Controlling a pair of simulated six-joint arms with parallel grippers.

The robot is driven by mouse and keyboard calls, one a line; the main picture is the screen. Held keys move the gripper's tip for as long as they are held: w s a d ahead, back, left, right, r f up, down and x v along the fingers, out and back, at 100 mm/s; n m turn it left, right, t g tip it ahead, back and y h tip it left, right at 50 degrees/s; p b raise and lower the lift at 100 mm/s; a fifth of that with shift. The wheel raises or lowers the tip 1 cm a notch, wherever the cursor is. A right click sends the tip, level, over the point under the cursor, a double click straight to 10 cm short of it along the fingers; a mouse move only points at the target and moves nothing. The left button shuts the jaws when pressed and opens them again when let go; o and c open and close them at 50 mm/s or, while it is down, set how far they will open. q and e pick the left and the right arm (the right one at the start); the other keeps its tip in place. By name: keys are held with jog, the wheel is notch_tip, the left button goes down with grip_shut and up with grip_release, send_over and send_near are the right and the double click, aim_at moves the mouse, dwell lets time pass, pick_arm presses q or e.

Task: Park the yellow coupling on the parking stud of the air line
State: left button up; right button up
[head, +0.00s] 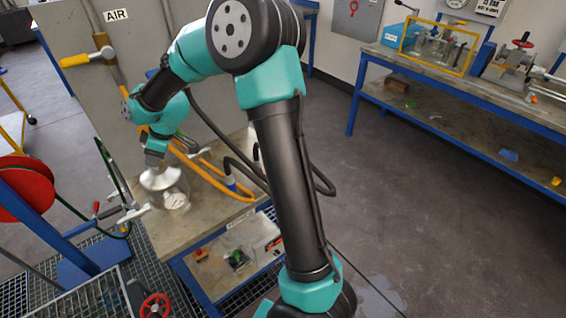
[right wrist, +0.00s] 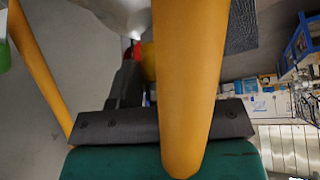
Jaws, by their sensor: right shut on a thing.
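My right gripper (head: 153,160) points down just above a silver domed vessel (head: 162,180) on the bench and is shut. In the right wrist view the hose (right wrist: 187,80) runs very close across the gripper body. The air line has an AIR label (head: 116,16) on a grey panel and a yellow-handled valve (head: 85,58). I cannot make out the parking stud. My left gripper is not in view.
A round gauge (head: 176,200) sits at the vessel's front. A red hose reel (head: 24,188) stands to the left, and a red handwheel (head: 155,306) is at the bottom. Black hoses hang beside my arm. The floor (head: 430,210) to the right is clear before a workbench (head: 470,80).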

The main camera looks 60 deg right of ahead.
jog(key=shift+s+a+f, duration=0.1)
jog(key=shift+a+f, duration=0.05)
jog(key=shift+f, duration=0.3)
grip_shut()
jog(key=shift+r, duration=0.25)
jog(key=shift+w+r, duration=0.2)
jog(key=shift+r, duration=2.4)
